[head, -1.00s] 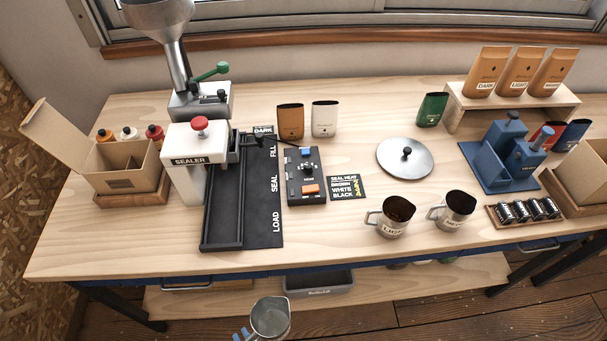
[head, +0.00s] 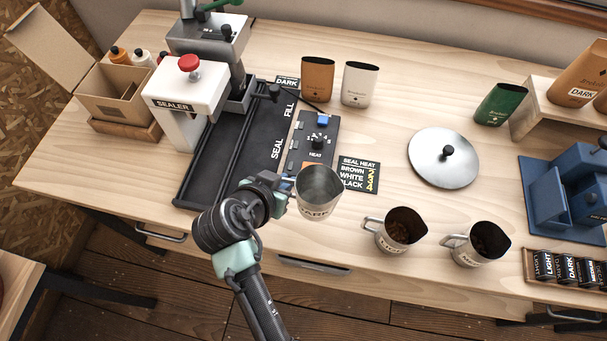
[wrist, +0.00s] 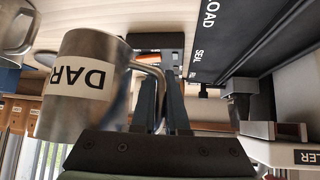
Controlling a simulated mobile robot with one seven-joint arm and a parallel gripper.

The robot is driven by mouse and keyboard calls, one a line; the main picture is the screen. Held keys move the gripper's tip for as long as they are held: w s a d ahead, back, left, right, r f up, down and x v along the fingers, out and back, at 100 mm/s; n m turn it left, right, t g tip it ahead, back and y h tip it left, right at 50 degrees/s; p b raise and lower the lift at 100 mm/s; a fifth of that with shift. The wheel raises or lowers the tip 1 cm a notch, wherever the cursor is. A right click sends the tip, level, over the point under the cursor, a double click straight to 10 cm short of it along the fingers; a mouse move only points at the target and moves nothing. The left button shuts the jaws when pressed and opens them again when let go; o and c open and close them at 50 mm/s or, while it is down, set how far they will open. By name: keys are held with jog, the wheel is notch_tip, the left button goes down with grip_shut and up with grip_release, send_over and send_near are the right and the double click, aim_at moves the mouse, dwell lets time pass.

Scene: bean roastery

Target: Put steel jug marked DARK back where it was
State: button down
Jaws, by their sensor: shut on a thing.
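The steel jug marked DARK (head: 318,190) hangs upright in my gripper (head: 283,192), and its inside looks empty. In the head view it shows over the bench's front part, in front of the heat control box (head: 315,140), and hides part of it. In the wrist view the jug (wrist: 85,90) shows its DARK label, and my gripper (wrist: 160,110) is shut on its handle. Two more steel jugs, a nearer-left one (head: 398,231) and a right one (head: 476,243), stand to its right with dark contents; their labels are hard to read.
The sealer (head: 185,100) with its black tray (head: 215,165) stands left. A seal heat card (head: 358,174) lies beside the control box. A round steel lid (head: 430,165), a blue press (head: 570,195) and a rack of small tins (head: 535,290) are right. Bare wood surrounds the two standing jugs.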

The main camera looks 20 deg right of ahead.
jog(key=f, duration=0.2)
jog(key=shift+s+a+f, duration=0.1)
jog(key=shift+s+f, duration=0.1)
jog(key=shift+f, duration=0.2)
jog(key=shift+w+f, duration=0.1)
jog(key=shift+f, duration=2.3)
jog(key=shift+f, duration=0.15)
jog(key=c, duration=0.9)
grip_release()
